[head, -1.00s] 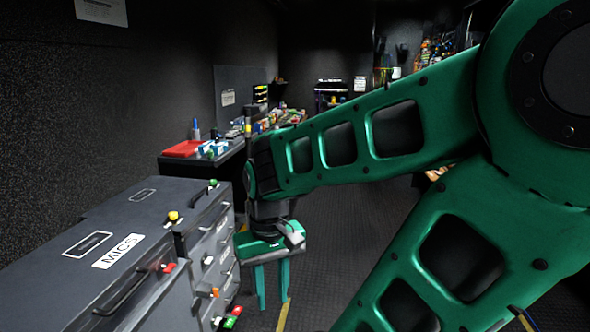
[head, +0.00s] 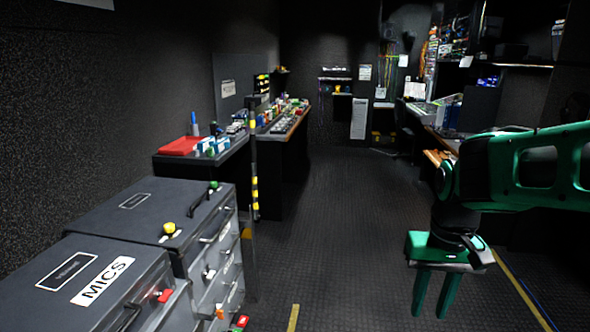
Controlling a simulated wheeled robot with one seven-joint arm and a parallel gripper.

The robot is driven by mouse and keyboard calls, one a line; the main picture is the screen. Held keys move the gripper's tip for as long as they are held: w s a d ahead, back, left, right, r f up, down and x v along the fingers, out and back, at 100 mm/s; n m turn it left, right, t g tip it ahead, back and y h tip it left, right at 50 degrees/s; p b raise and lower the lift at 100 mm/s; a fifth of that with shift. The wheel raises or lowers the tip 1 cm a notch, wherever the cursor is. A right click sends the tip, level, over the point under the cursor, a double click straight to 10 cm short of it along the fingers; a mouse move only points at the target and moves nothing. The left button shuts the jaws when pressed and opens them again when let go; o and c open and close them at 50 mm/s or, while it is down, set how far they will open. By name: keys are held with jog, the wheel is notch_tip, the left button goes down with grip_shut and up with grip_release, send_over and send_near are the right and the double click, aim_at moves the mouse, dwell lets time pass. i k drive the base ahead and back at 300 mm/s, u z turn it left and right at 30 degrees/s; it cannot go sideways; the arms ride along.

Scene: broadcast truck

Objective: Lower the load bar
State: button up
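A thin dark upright bar with yellow bands (head: 254,185), which looks like the load bar, stands just beyond the far right corner of the grey cases. Its lower part runs down beside the drawers, and its foot is hard to make out. My gripper (head: 433,309) hangs at the right over the aisle, fingers pointing down. The two green fingers are apart with nothing between them. The gripper is well to the right of the bar and not touching it.
Grey cases (head: 150,222), one labelled MICS, fill the lower left. A dark bench with a red folder (head: 188,146) stands behind them. A long desk (head: 290,127) lines the left wall. The ribbed aisle floor (head: 335,220) is clear.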

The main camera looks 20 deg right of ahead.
aim_at(256, 216)
jog(key=z, duration=0.1)
jog(key=k, duration=1.25)
jog(key=z, duration=0.55)
jog(key=i, duration=2.25)
jog(key=u, duration=0.8)
